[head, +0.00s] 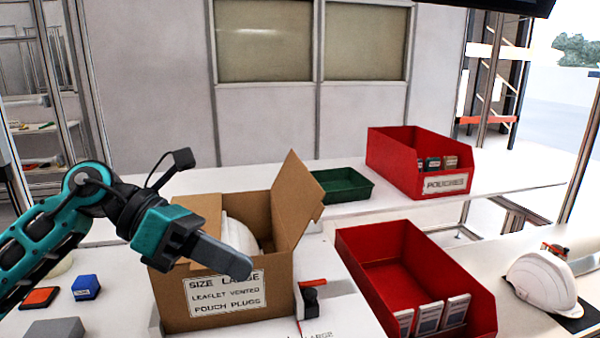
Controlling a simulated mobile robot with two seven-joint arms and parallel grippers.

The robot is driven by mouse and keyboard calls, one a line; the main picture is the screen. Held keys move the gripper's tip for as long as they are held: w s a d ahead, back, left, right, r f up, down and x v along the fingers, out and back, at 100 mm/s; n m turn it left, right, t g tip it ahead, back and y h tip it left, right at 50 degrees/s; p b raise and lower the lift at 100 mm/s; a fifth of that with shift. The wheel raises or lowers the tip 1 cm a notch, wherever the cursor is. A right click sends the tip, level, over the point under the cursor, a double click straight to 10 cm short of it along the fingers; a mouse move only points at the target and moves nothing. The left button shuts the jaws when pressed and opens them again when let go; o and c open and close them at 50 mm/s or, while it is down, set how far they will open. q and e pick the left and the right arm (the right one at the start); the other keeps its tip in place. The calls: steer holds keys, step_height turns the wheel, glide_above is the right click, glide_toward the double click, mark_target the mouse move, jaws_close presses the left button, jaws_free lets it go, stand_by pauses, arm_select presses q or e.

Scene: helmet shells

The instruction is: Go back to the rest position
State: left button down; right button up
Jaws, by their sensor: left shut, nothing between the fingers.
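My left gripper (222,259) comes in from the left on a teal and black arm. Its grey fingers are closed together with nothing between them. It hangs in front of an open cardboard box (170,294) and hides part of the box's front and opening. The box's label reads "SIZE LARGE, LEAFLET VENTED, POUCH PLUGS". A white rounded shell (240,233) sits inside the box, partly hidden by my gripper and the box walls. My right gripper is not in view.
A red bin (375,248) with several packets stands right of the box. A second red bin (395,150), labelled "POUCHES", and a green tray (340,187) stand behind. A white helmet (540,280) lies at the right. A blue block (86,287) lies at the left.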

arm_select(q)
steer(key=d+f+n+t+h, duration=0.1)
steer(key=d+n+t+h, duration=0.35)
steer(key=n+h, duration=0.55)
steer(key=a+f+n+t+y, duration=0.5)
steer(key=f+n+t+y, duration=0.3)
steer(key=f+n, duration=0.6)
steer(key=a+f+n+t+y, duration=0.6)
steer(key=f+n+y, duration=0.3)
steer(key=n, duration=0.8)
steer(key=s+a+f+n+g+y, duration=0.2)
steer(key=s+f+n+g, duration=0.4)
steer(key=s+f, duration=0.6)
steer(key=shift+a+f+y, duration=0.25)
steer(key=shift+f+y, duration=0.55)
steer(key=shift+f, duration=0.1)
